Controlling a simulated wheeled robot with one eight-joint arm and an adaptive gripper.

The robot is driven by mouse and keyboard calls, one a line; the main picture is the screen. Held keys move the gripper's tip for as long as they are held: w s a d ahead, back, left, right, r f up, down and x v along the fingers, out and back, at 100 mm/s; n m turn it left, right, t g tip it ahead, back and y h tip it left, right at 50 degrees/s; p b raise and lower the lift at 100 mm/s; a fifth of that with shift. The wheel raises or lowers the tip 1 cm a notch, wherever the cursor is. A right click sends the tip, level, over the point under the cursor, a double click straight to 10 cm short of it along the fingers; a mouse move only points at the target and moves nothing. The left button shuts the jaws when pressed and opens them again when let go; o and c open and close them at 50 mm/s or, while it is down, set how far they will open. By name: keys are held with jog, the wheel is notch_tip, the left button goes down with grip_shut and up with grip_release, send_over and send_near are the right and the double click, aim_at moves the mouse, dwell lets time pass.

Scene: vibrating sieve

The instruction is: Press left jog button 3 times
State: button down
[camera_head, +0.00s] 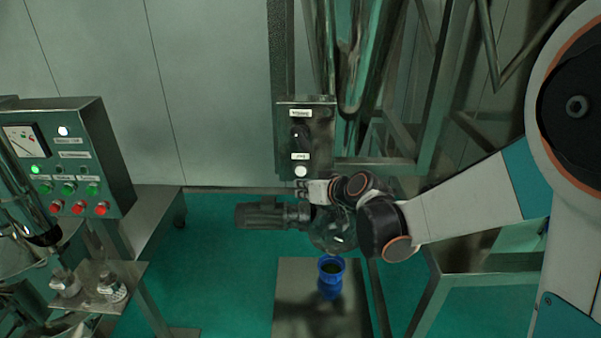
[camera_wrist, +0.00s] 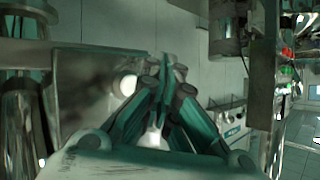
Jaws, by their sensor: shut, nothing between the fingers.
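A small metal control box (camera_head: 318,125) on a post stands at the middle of the head view. It carries a dark knob (camera_head: 297,133) with a label above it. Below the knob is a round white button (camera_head: 301,171) under a small label that I cannot read surely. My gripper (camera_head: 306,187) is shut and empty, just below the white button in the head view. In the wrist view the box face (camera_wrist: 75,85) and the white button (camera_wrist: 128,85) lie left of my gripper's fingertips (camera_wrist: 166,72). Whether the tips touch the box is unclear.
A larger control panel (camera_head: 75,150) with a display, green and red buttons stands at the left. A motor (camera_head: 268,214) is below the box. A blue container (camera_head: 330,272) stands on a metal plate (camera_head: 293,275). Frame bars (camera_head: 441,85) stand close to my arm.

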jog(key=shift+w, duration=1.15)
jog(key=shift+w, duration=0.15)
dwell(0.5)
jog(key=shift+w+d, duration=0.1)
jog(key=shift+w, duration=0.2)
jog(key=shift+w+b, duration=0.35)
jog(key=shift+w, duration=0.15)
dwell(0.8)
jog(key=shift+s, duration=0.95)
jog(key=shift+s, duration=0.1)
jog(key=s, duration=0.4)
jog(key=shift+s, duration=0.4)
